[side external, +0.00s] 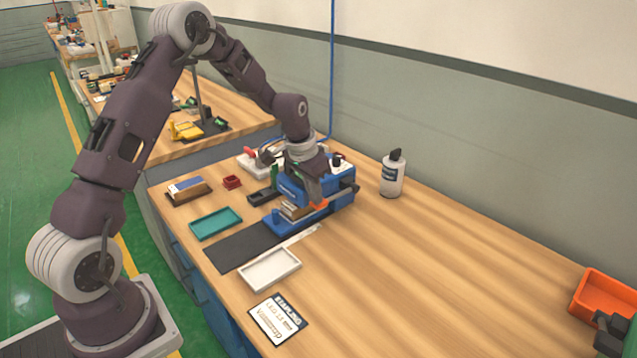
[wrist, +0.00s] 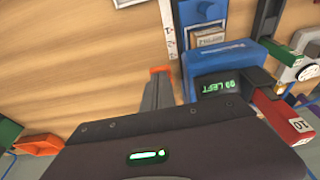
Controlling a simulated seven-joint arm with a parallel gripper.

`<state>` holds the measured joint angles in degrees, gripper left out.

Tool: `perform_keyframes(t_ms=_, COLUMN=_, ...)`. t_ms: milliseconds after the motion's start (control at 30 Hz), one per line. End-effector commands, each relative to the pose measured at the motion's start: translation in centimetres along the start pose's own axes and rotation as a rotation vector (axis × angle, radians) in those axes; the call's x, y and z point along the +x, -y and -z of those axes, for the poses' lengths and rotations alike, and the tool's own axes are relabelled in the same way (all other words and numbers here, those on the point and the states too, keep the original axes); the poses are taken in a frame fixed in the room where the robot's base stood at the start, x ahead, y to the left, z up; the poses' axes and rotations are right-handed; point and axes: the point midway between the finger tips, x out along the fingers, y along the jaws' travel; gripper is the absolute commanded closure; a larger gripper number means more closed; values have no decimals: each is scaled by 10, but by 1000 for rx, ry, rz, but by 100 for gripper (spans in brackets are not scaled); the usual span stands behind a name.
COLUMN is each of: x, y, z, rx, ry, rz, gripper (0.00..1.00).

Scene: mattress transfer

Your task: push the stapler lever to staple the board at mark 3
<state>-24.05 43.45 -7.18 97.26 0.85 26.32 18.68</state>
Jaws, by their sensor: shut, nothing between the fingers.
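The blue stapler (side external: 342,187) stands toward the back of the wooden bench. It also shows in the wrist view (wrist: 222,58), with a dark panel (wrist: 216,85) of green digits. A small brown board (side external: 294,211) lies at its front, over the blue base; it also shows in the wrist view (wrist: 208,38). My gripper (side external: 319,205) is shut and empty, pointing down in front of the stapler body. In the wrist view its orange tip (wrist: 160,70) is left of the stapler. Contact cannot be told. I cannot clearly pick out the lever or mark 3.
A white marked strip (side external: 303,235) lies before the stapler. A teal tray (side external: 215,223), dark mat (side external: 240,248) and white tray (side external: 270,268) are nearby. A bottle (side external: 393,175) stands behind to the right. An orange bin (side external: 605,295) is far right. The bench's right middle is clear.

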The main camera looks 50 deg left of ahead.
Motion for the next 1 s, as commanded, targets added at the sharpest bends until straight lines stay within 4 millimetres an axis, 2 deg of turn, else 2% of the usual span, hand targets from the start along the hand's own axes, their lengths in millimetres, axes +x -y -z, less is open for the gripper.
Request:
perform_keyframes(t_ms=100, x=20, y=0, z=-12, rx=-1, ry=4, rz=-2, gripper=100)
perform_keyframes(t_ms=200, x=31, y=-1, z=-16, rx=0, ry=4, rz=-2, gripper=100)
perform_keyframes(t_ms=633, x=32, y=0, z=-17, rx=0, ry=2, rz=-1, gripper=100)
perform_keyframes(t_ms=767, x=15, y=0, z=-17, rx=0, ry=-2, rz=0, gripper=100)
perform_keyframes(t_ms=867, x=-9, y=0, z=-17, rx=0, ry=-5, rz=1, gripper=100)
perform_keyframes(t_ms=1000, x=-42, y=0, z=-31, rx=-2, ry=-4, rz=1, gripper=100)
